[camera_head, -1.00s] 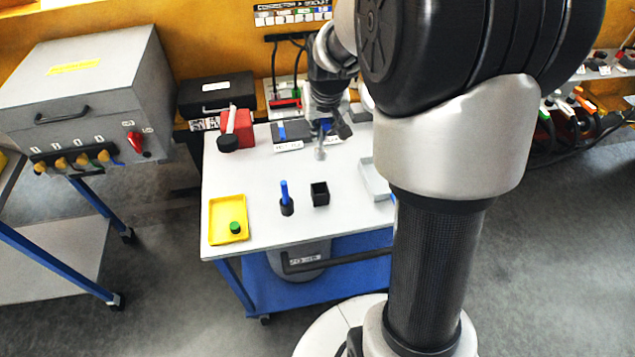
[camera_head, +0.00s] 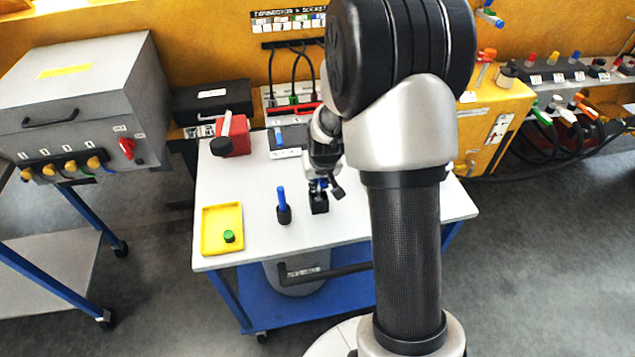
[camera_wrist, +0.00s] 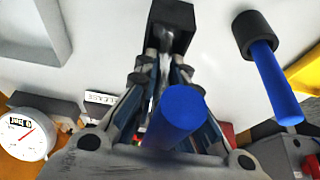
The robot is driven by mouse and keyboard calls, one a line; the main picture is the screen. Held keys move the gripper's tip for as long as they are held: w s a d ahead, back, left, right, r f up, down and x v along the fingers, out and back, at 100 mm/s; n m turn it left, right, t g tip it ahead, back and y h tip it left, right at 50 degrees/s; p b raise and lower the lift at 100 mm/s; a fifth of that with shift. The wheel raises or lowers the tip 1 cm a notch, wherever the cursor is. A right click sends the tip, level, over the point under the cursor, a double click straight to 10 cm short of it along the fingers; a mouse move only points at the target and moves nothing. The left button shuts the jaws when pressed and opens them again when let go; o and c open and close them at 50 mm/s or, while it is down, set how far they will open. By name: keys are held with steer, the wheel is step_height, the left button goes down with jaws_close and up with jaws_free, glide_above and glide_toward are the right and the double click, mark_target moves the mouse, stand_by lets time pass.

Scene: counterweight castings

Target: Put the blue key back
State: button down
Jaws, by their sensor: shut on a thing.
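My gripper (camera_head: 320,186) is shut on the blue key (camera_wrist: 176,112), which has a thick round blue handle and a thin metal shaft. In the wrist view the shaft points away between the fingers to a square black holder (camera_wrist: 176,14). In the head view my gripper is right over that black holder (camera_head: 319,205). I cannot tell whether the shaft's tip is inside the holder or just above it.
A yellow tray (camera_head: 207,240) with a green-topped piece (camera_head: 229,236) lies at the table's front left. A red block with a black-ended lever (camera_head: 233,135) and a dark panel (camera_head: 286,154) stand at the back. A round gauge (camera_wrist: 25,135) shows in the wrist view. The table's front is clear.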

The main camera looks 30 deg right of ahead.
steer(key=shift+r, duration=0.15)
steer(key=shift+f+b, duration=0.55)
steer(key=shift+f, duration=0.1)
steer(key=c, duration=1.7)
jaws_free()
steer(key=shift+r, duration=0.1)
